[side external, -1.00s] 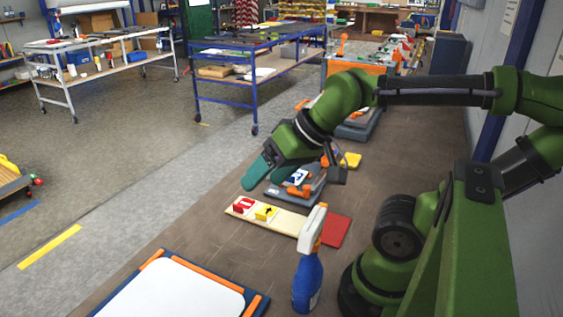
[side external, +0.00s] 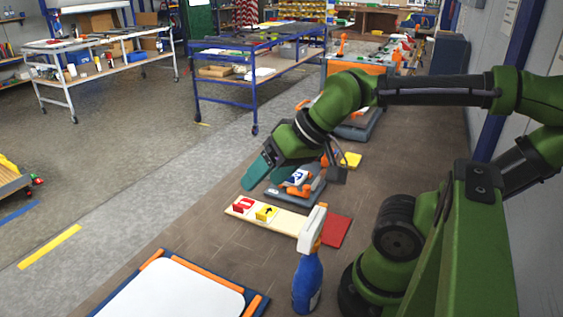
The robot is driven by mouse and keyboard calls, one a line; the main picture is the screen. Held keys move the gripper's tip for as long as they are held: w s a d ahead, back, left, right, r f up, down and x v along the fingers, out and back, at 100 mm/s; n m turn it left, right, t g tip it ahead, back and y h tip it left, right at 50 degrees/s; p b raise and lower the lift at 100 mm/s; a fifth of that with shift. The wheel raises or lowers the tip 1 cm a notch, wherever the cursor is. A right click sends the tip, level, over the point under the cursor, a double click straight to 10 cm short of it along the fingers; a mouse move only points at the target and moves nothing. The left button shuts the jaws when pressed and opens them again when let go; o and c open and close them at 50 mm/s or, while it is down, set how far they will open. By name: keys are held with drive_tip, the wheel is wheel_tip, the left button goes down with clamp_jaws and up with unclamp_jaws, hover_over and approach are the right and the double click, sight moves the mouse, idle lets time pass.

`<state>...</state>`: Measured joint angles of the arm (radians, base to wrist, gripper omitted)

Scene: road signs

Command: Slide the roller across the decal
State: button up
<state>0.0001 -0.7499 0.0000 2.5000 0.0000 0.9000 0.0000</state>
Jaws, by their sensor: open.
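A small blue and white decal (side external: 298,176) shows at that fixture, partly hidden by my gripper. No other roller can be made out.
A cream board (side external: 285,221) with red and yellow blocks lies in front of the fixture, with a red pad (side external: 337,232) at its right end. A spray bottle (side external: 308,268) stands nearer, beside a white panel (side external: 175,292) in a blue-orange frame. A yellow block (side external: 350,160) lies behind.

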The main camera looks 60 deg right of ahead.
drive_tip(key=shift+c, duration=0.2)
drive_tip(key=shift+d, duration=0.1)
drive_tip(key=shift+c, duration=1.1)
drive_tip(key=w+d+m+g+h, duration=0.15)
drive_tip(key=w+d+m, duration=0.25)
drive_tip(key=d, duration=0.6)
drive_tip(key=w+d+m+g+h, duration=0.15)
drive_tip(key=w+d+m, duration=0.3)
drive_tip(key=d, duration=0.65)
drive_tip(key=s+d+m+g+y, duration=0.1)
drive_tip(key=s+d+m+g, duration=0.15)
drive_tip(key=d+m, duration=0.75)
drive_tip(key=s+d+m+g, duration=0.25)
drive_tip(key=d+m, duration=0.25)
drive_tip(key=d, duration=1)
drive_tip(key=shift+n+t, duration=0.25)
drive_tip(key=shift+t, duration=0.15)
drive_tip(key=f, duration=1.6)
drive_tip(key=shift+s+f, duration=0.4)
